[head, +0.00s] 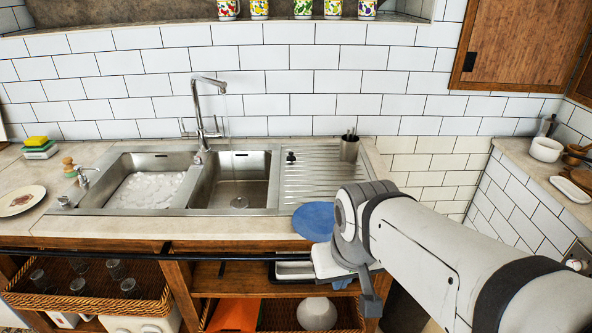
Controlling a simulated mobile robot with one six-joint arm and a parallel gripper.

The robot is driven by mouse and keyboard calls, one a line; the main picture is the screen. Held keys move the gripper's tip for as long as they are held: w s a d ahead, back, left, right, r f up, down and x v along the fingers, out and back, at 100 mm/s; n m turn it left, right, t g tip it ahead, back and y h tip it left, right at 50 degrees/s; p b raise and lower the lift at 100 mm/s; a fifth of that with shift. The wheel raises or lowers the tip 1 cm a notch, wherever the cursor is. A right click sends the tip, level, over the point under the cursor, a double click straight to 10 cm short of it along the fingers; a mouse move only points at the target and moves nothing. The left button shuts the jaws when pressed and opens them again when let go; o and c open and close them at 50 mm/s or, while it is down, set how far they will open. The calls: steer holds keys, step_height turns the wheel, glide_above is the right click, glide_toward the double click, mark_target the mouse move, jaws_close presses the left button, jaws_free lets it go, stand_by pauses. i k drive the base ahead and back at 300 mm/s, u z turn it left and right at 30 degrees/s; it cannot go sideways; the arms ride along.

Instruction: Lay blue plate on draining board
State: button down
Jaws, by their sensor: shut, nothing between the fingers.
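The blue plate (314,221) shows at the counter's front edge, just left of my arm's wrist. It overlaps the front edge of the draining board in the picture, and its right side is partly hidden by my wrist. I cannot tell whether it rests on the counter or sticks out past the edge. The ribbed steel draining board (312,182) lies right of the sink basins. My gripper (369,298) is below and right of the plate, in front of the counter. It looks shut and empty, though its fingertips are hard to make out.
A steel utensil cup (349,147) stands at the draining board's back right. The tap (202,115) rises behind the basins. A white patterned plate (20,200) lies at the far left. Glasses in a basket (90,297) sit on the shelf below. The draining board's middle is clear.

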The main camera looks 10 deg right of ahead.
mark_target(314, 221)
steer(key=i, duration=0.85)
steer(key=u, duration=0.05)
